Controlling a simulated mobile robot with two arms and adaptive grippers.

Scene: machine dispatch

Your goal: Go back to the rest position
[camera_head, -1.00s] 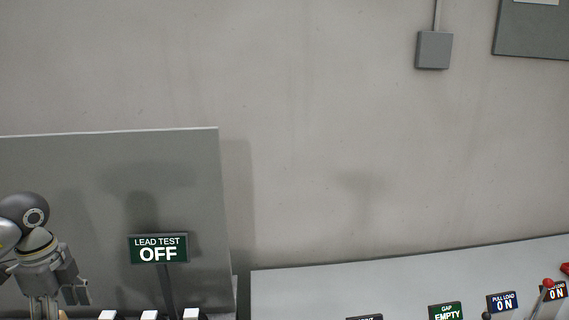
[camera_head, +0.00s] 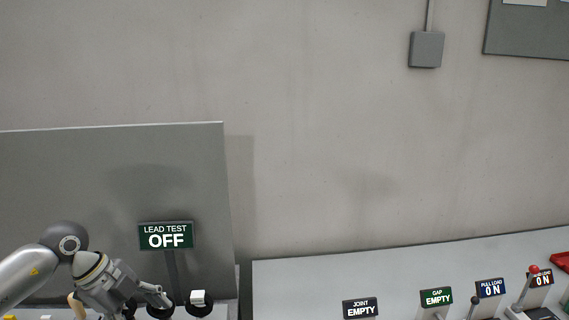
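My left gripper (camera_head: 146,301) comes in from the lower left, with its grey wrist tilted down to the right. It is beside the black-based white pieces below the LEAD TEST OFF sign (camera_head: 166,236). Its fingertips are partly hidden among dark parts, so I cannot tell whether it is open or shut. My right gripper is not in view.
A grey panel (camera_head: 110,170) stands behind the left arm. A white block (camera_head: 198,297) sits on a black base.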

